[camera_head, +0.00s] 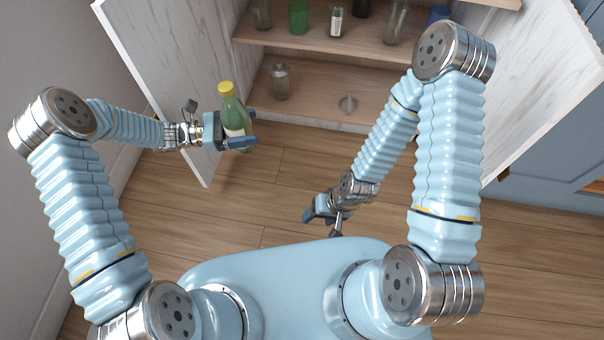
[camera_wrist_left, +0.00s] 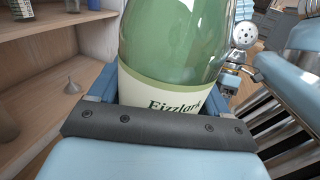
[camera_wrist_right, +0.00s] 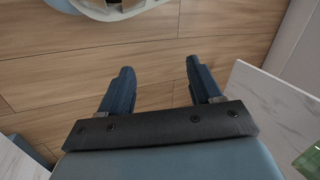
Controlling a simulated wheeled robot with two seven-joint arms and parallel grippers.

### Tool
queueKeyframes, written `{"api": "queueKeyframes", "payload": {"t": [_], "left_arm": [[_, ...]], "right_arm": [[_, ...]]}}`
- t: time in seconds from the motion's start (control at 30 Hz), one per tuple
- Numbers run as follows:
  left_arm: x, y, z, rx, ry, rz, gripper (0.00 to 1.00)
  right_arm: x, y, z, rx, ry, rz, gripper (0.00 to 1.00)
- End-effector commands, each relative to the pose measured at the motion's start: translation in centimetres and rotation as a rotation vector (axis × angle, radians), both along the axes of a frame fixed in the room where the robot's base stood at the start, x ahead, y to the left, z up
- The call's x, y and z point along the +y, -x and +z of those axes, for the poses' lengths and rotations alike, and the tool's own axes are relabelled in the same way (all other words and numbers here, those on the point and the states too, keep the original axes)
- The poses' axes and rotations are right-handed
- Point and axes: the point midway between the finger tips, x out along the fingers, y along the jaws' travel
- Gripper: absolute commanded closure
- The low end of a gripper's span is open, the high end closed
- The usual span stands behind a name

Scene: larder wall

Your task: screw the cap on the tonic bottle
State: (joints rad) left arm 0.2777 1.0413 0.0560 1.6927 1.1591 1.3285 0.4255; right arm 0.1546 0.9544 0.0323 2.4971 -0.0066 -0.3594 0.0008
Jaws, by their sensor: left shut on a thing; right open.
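The tonic bottle (camera_head: 233,115) is green glass with a cream label and stands roughly upright in my left gripper (camera_head: 238,138), clear of the cupboard shelves. The left gripper is shut around its label; the left wrist view shows the bottle (camera_wrist_left: 175,45) close up, with its top out of frame. A yellow cap (camera_head: 226,88) sits on the bottle's mouth in the head view; I cannot tell how tight it is. My right gripper (camera_head: 321,211) is low over the floor, right of the bottle and apart from it. Its fingers (camera_wrist_right: 158,88) are open and empty.
The open cupboard has a lower shelf with a glass jar (camera_head: 280,83) and a metal funnel (camera_head: 348,103). The shelf above holds a green cup (camera_head: 298,17), a shaker (camera_head: 335,22) and glasses. Open doors (camera_head: 172,75) flank it left and right. Wooden floor (camera_head: 285,175) between the arms is clear.

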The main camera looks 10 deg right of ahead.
Motion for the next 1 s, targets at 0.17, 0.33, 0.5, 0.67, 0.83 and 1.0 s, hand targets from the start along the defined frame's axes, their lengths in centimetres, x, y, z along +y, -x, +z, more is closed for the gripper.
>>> {"api": "queueKeyframes", "payload": {"t": [0.17, 0.33, 0.5, 0.67, 0.83, 1.0], "left_arm": [[5.1, 0.1, 1.0, 0.001, 0.025, 0.211, 1.00], [10.8, 1.0, 1.7, 0.002, 0.020, 0.467, 1.00], [14.2, 2.0, 1.8, 0.004, -0.004, 0.624, 1.00], [14.7, 2.2, 1.8, 0.005, -0.010, 0.654, 1.00], [14.7, 2.2, 1.8, 0.005, -0.010, 0.651, 1.00], [14.7, 2.1, 1.8, 0.005, -0.009, 0.650, 1.00]], "right_arm": [[0.0, 0.0, 0.0, 0.000, 0.000, 0.001, 0.36], [0.0, 0.0, 0.0, 0.000, 0.000, 0.001, 0.36], [0.0, 0.0, 0.0, 0.000, 0.000, 0.001, 0.36], [0.0, 0.0, 0.0, 0.000, 0.000, 0.001, 0.36], [0.0, 0.0, 0.0, 0.000, 0.000, 0.001, 0.39], [0.0, 0.0, 0.0, 0.000, 0.000, 0.001, 0.57]]}}
